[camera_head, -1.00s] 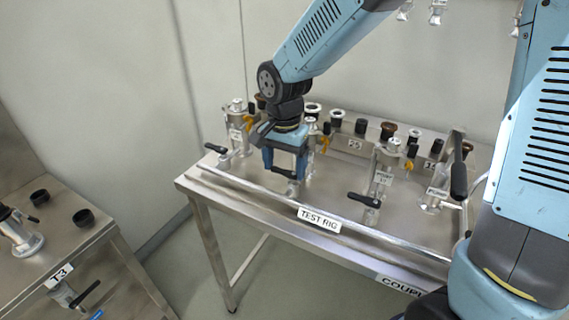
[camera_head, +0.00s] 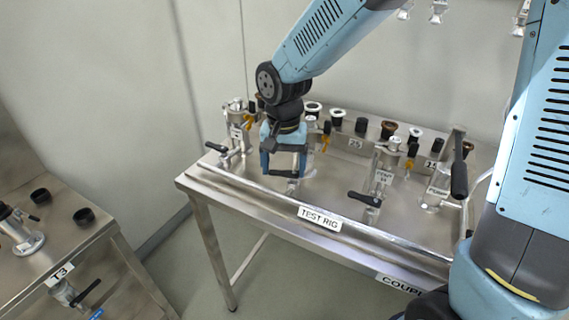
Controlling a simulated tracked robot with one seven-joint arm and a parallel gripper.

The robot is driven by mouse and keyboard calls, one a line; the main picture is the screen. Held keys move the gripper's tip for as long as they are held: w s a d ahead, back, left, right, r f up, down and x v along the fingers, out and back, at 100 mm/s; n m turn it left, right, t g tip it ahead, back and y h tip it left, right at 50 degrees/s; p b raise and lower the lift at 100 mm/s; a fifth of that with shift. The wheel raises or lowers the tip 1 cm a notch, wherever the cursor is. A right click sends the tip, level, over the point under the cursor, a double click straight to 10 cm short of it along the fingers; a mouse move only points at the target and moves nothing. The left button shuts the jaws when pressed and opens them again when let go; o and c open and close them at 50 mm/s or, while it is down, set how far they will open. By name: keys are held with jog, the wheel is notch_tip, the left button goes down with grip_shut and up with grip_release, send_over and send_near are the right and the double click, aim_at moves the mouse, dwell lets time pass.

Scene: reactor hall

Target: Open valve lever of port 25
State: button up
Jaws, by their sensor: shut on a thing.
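The steel test rig table (camera_head: 250,196) carries a row of valve ports with black levers. My gripper (camera_head: 284,168) points down over the second port from the left and is shut on its black valve lever (camera_head: 284,174). The lever lies between the fingers, low near the tabletop. The body of this port is mostly hidden behind my gripper and wrist. A plate that seems to read 25 (camera_head: 355,143) stands on the back ledge to the right. The label of the gripped port is hidden.
Another port with a black lever (camera_head: 364,199) stands right of my gripper, and one (camera_head: 237,130) to its left. An upright black lever (camera_head: 459,178) is near my arm at right. A front rail with a TEST RIG sign (camera_head: 319,218) runs along the table. A second bench (camera_head: 30,275) is at left.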

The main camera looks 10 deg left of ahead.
jog(key=n, duration=0.3)
jog(key=s+n, duration=0.1)
jog(key=n, duration=0.2)
jog(key=shift+s+d, duration=0.15)
jog(key=shift+d, duration=0.05)
jog(key=n, duration=0.3)
jog(key=shift+s+d+n, duration=0.25)
jog(key=shift+d+n, duration=0.05)
jog(key=shift+n, duration=0.1)
jog(key=shift+s+d+n, duration=0.1)
jog(key=shift+d+n, duration=0.05)
jog(key=shift+n, duration=0.7)
jog(key=shift+s+d+n, duration=0.1)
jog(key=shift+n, duration=0.75)
jog(key=o, duration=1)
jog(key=shift+c, duration=0.2)
notch_tip(320, 180, up, 14)
jog(key=shift+f, duration=0.15)
